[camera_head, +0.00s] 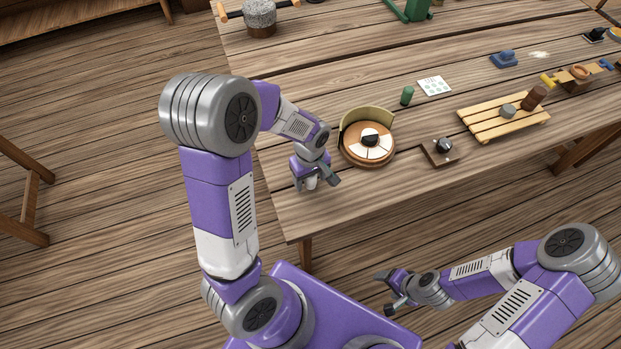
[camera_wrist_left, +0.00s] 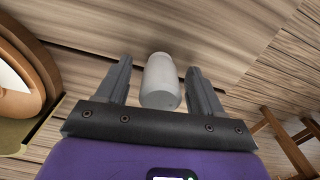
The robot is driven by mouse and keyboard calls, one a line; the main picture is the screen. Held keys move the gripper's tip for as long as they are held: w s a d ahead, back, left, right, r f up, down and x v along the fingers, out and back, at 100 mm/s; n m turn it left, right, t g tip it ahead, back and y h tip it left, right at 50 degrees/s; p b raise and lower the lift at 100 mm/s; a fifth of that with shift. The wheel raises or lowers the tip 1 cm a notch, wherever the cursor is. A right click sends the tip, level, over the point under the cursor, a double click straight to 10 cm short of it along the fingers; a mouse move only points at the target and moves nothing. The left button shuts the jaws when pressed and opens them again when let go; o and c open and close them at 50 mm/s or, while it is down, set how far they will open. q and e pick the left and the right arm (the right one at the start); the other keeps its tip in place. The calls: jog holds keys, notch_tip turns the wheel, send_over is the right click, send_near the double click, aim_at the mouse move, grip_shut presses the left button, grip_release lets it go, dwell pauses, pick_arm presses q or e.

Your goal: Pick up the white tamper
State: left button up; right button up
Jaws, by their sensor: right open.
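The white tamper (camera_wrist_left: 161,82) is a small pale cylinder with a narrower top. In the left wrist view it stands between the two fingers of my left gripper (camera_wrist_left: 158,85), with a narrow gap showing on each side. In the head view the tamper (camera_head: 311,184) is a small pale patch under my left gripper (camera_head: 318,184), mostly hidden by it, over the table's near left corner. My left gripper is open around the tamper. My right gripper (camera_head: 388,291) is open and empty, off the table's front edge.
A round wooden pan with a curved guard (camera_head: 352,120) stands just right of my left gripper. Further right are a green cylinder (camera_head: 407,96), a dark knob on a base (camera_head: 441,151) and a slatted wooden rack (camera_head: 480,122). The table's front left corner is bare.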

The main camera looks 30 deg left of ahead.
pick_arm(q)
jog(key=c, duration=1.1)
notch_tip(320, 180, up, 10)
jog(key=p, duration=0.3)
